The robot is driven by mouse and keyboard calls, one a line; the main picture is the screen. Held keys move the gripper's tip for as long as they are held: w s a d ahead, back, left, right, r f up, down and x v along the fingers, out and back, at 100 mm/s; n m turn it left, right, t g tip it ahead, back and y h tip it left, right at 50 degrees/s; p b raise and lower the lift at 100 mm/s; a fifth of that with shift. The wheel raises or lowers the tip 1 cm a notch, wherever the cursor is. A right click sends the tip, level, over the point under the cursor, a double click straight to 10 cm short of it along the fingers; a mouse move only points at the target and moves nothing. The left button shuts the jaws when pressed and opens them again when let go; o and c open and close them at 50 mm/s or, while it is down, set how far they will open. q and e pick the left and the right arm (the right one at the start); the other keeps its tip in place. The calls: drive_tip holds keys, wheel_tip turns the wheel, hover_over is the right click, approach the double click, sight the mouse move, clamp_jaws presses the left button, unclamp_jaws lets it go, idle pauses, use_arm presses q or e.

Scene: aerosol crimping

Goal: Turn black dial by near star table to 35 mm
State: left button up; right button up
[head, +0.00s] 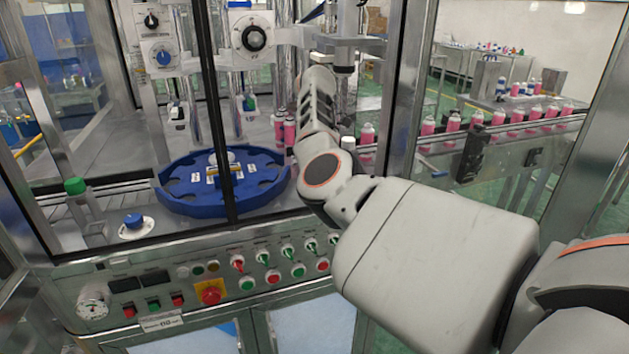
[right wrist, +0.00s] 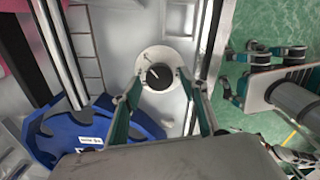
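The black dial (head: 254,38) sits on a round white scale plate on the machine, above and behind the blue star table (head: 190,198). In the right wrist view the dial (right wrist: 159,76) is ahead, with a pale pointer mark on its face; the scale figures are too small to read. My right gripper (right wrist: 159,82) is open. Its two fingers stand apart, one to each side of the dial in this view, and nothing is between them; contact cannot be told. The star table (right wrist: 60,138) shows at lower left there. In the head view my right arm reaches into the machine. My left gripper is not in view.
A smaller black dial (head: 151,21) and a blue dial (head: 162,57) are at upper left. Pink cans (head: 453,122) line the conveyor at right. A front panel (head: 210,270) has buttons and a red emergency stop (head: 210,292). Metal frame posts (head: 405,90) border the opening.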

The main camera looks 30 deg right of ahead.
idle(0.3)
wheel_tip(320, 180, up, 12)
idle(0.5)
